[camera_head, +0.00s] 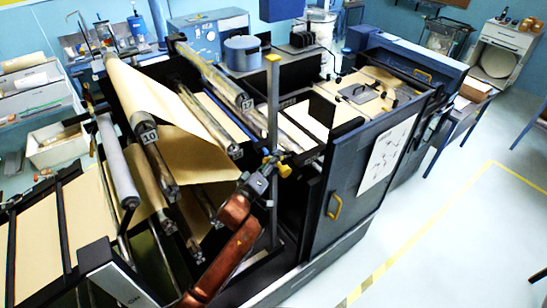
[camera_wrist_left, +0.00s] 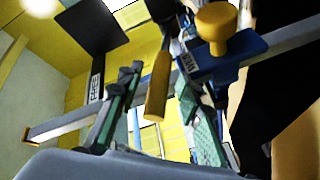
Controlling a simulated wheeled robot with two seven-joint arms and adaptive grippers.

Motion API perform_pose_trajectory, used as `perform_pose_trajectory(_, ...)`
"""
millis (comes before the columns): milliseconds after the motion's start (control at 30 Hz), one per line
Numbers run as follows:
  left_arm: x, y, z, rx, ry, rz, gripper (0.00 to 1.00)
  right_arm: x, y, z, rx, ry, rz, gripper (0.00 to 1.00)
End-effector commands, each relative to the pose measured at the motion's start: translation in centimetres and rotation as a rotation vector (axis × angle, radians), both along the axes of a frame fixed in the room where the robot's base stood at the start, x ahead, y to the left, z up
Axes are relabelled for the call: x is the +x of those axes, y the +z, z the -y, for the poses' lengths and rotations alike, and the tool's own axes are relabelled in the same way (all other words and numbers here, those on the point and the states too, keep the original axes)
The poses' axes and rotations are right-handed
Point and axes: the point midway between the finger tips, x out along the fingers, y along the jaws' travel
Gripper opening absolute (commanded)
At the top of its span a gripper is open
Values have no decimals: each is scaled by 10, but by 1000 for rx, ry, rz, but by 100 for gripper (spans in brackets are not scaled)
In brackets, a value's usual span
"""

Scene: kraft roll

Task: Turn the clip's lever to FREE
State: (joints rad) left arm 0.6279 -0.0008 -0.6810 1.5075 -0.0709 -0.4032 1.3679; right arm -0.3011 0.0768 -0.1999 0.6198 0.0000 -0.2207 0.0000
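The blue clip (camera_head: 270,162) sits on an upright grey post (camera_head: 273,110) with a yellow top. In the left wrist view the clip (camera_wrist_left: 225,65) has a round yellow knob (camera_wrist_left: 224,27) and a yellow lever (camera_wrist_left: 157,85). A dark plate marked FREE (camera_wrist_left: 95,85) lies left of the lever; another label on the clip is hard to read. My left gripper (camera_head: 260,180) is close to the clip. In the wrist view its fingers (camera_wrist_left: 160,85) are apart, on either side of the lever; I cannot see contact. My right gripper is not in view.
Rollers (camera_head: 215,75) and brown kraft paper (camera_head: 150,100) fill the machine left of the post. A dark cabinet door (camera_head: 355,185) with a yellow handle (camera_head: 334,206) stands to the right.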

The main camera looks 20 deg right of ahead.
Motion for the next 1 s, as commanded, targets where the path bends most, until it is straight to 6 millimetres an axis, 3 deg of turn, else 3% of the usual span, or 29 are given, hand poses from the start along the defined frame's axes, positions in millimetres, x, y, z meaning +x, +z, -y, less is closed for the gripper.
perform_pose_trajectory(333,2,0,4,-1,-3,1,32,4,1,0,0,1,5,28)
perform_pose_trajectory(800,2,0,4,-1,-2,1,0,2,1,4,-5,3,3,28)
perform_pose_trajectory(1000,2,0,4,-1,-2,1,0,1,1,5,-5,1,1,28)
